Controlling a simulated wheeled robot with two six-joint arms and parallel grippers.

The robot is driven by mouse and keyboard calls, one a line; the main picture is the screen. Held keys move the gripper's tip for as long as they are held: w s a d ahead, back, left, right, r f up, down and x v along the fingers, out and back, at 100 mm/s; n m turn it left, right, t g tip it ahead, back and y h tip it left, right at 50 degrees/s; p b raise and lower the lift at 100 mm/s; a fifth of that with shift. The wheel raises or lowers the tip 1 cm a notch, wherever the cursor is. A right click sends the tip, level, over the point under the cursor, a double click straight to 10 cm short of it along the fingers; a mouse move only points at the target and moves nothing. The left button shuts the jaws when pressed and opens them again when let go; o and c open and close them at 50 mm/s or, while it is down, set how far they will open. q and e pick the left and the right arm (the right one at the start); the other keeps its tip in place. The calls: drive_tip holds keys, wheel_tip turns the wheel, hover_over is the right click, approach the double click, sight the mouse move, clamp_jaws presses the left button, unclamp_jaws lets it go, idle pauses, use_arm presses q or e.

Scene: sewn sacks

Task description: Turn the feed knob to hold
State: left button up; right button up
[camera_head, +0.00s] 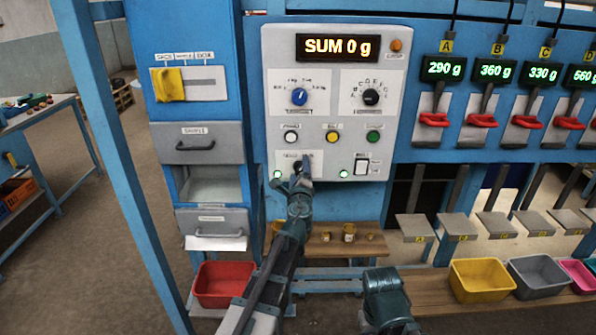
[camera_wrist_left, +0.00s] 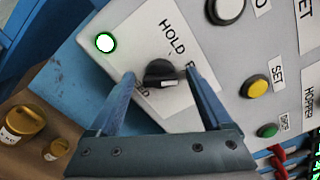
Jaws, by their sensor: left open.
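The feed knob (camera_wrist_left: 162,70) is a small black knob on a white plate (camera_wrist_left: 190,100) on the grey control panel. A HOLD label (camera_wrist_left: 173,38) is printed beside it; the other labels are partly covered by my fingers. The knob shows a white mark, but its exact setting is hard to tell. My left gripper (camera_wrist_left: 160,76) is open, with one finger on each side of the knob. I cannot tell whether either finger touches it. In the head view my left gripper (camera_head: 298,178) is at the panel's lower part and partly hides the knob.
A lit green lamp (camera_head: 277,174) is left of the knob. Several push buttons and two larger dials sit above on the control panel (camera_head: 330,110). A wooden shelf (camera_head: 345,246) with small brass weights lies below.

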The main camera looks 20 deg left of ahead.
use_arm(q)
drive_tip(key=shift+c, duration=0.3)
clamp_jaws()
drive_tip(key=shift+n, duration=0.3)
drive_tip(key=n, duration=1.1)
idle(0.3)
drive_tip(key=shift+n, duration=0.3)
drive_tip(key=shift+o, duration=0.3)
unclamp_jaws()
